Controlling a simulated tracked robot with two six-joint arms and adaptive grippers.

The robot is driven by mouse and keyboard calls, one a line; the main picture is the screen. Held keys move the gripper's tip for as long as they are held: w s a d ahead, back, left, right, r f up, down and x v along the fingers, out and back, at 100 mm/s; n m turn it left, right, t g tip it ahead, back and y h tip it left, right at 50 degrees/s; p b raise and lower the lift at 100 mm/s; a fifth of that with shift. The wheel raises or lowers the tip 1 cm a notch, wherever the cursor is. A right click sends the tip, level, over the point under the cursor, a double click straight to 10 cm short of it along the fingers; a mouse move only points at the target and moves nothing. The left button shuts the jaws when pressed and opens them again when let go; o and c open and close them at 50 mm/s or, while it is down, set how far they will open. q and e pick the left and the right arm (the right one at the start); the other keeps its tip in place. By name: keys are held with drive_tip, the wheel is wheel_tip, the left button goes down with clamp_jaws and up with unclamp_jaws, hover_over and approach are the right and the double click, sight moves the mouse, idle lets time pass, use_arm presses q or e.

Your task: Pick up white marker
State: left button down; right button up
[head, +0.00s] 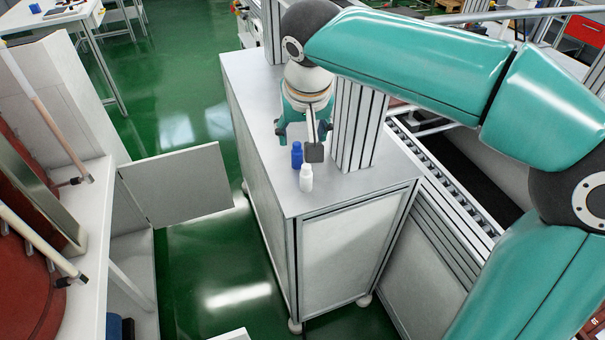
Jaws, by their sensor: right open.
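The white marker (306,179), a small white bottle-shaped piece, stands upright on the grey top of the cabinet (330,195), close to its front edge. A similar blue piece (297,155) stands just behind it, slightly to the left. My right gripper (299,138) points down from above, behind the white marker and around or just over the blue piece. Its fingers are apart. I cannot tell whether a finger touches the blue piece. The gripper looks clear of the white marker. My left gripper is not in view.
A metal profile post (358,125) rises from the cabinet top just right of my right gripper. A roller conveyor (450,190) runs along the right. At left are a white panel (180,185) and a shelf with red round containers (30,285). Green floor lies between.

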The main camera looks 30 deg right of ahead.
sight(306, 167)
drive_tip(key=x, duration=0.6)
drive_tip(key=d+x, duration=0.1)
drive_tip(key=x, duration=0.3)
drive_tip(key=shift+s+f, duration=0.2)
drive_tip(key=shift+s, duration=0.15)
drive_tip(key=shift+s+x, duration=0.1)
drive_tip(key=shift+x, duration=1.35)
drive_tip(key=shift+s+x, duration=0.15)
drive_tip(key=shift+x, duration=1.3)
drive_tip(key=shift+f, duration=0.1)
clamp_jaws()
